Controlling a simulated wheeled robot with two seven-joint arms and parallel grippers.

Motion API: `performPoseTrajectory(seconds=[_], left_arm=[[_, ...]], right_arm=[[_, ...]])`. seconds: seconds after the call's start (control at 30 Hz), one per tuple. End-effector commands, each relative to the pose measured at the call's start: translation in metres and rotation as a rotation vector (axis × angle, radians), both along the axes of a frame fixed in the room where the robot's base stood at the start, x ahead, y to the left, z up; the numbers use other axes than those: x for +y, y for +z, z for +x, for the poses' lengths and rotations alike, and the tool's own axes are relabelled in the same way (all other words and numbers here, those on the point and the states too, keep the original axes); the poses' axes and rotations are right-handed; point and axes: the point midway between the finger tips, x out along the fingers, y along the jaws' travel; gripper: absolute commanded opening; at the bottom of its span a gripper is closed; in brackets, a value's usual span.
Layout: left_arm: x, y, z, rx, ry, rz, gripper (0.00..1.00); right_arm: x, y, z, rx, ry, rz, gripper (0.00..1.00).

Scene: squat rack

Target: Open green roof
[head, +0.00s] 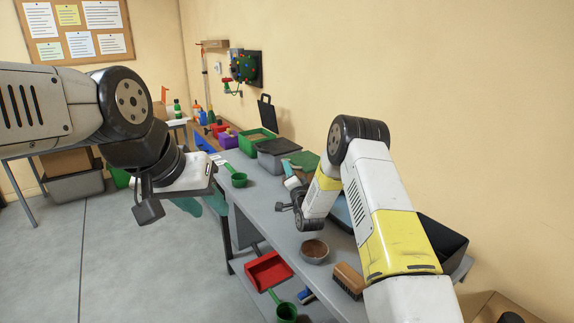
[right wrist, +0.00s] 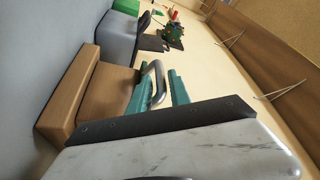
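A dark green panel (head: 307,160), which looks like the roof, lies on the grey bench and is partly hidden by my right arm. My right gripper (head: 292,166) is beside it, with teal fingers. In the right wrist view, the fingers of my right gripper (right wrist: 161,92) are apart. A grey metal handle (right wrist: 158,70) shows between them; contact cannot be told. A brown box (right wrist: 68,98) stands close to the fingers there. No green roof can be made out in that view. My left gripper (head: 202,204) hangs left of the bench, fingers apart and empty.
A red dustpan (head: 267,270) is below. The floor (head: 130,260) at left is clear.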

Motion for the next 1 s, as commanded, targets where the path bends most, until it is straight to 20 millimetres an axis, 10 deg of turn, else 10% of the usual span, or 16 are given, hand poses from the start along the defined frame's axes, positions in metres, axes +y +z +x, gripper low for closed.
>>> performPoseTrajectory(seconds=[0.57, 0.7, 1.0], left_arm=[[0.0, 0.0, 0.0, 0.0, 0.0, 0.0, 0.36], [0.0, 0.0, 0.0, 0.0, 0.0, 0.0, 0.36], [0.0, 0.0, 0.0, 0.0, 0.0, 0.0, 0.36]], right_arm=[[0.01, 0.008, 0.036, 0.001, 0.0, 0.0, 0.23], [0.01, 0.008, 0.036, 0.001, 0.0, 0.0, 0.02], [0.009, 0.008, 0.036, 0.001, 0.0, 0.0, 0.0]])
